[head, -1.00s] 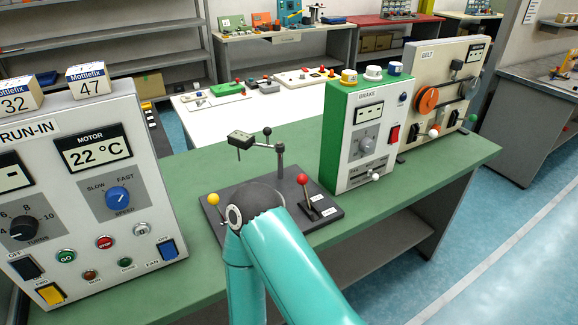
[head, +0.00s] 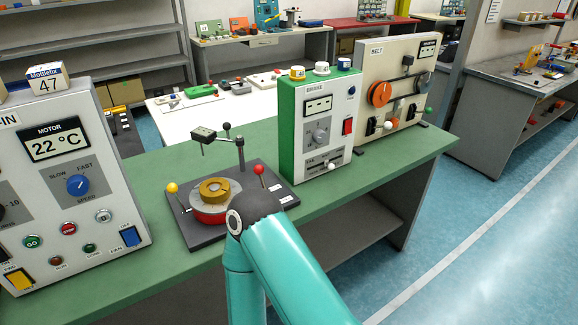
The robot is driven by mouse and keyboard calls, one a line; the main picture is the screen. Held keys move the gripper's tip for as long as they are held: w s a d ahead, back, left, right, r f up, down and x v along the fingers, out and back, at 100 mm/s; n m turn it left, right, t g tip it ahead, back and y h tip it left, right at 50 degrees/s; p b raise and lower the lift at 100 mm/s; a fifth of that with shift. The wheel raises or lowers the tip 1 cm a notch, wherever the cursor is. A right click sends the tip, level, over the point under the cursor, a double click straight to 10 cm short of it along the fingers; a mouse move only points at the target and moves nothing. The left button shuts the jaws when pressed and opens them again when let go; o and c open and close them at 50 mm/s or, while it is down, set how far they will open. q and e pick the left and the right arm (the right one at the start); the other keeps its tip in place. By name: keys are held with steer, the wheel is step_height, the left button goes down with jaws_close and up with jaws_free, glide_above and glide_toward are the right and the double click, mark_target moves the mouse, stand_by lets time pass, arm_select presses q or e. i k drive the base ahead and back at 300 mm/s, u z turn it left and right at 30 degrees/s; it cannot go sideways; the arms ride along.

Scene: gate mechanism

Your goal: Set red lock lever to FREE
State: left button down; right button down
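The red lock lever (head: 260,171) has a red ball on a thin stem and stands on the right part of a dark baseplate (head: 205,237) on the green bench. Its stem looks roughly upright. Small white labels lie on the plate beside it, too small to read. The lower stem and part of the plate are close behind my teal arm in the picture. A red and brass round part (head: 212,196) sits mid-plate, with a yellow-ball lever (head: 173,188) at its left. Neither gripper is visible; only the links of one arm of mine show at bottom centre.
The RUN-IN panel (head: 75,205) stands left. The green BRAKE box (head: 318,125) and BELT panel (head: 395,90) stand right. The bench front edge lies behind my arm.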

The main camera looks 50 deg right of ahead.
mark_target(258, 170)
steer(key=z, duration=0.05)
steer(key=k, duration=1.25)
steer(key=z, duration=0.7)
steer(key=i, duration=0.95)
steer(key=z, duration=0.05)
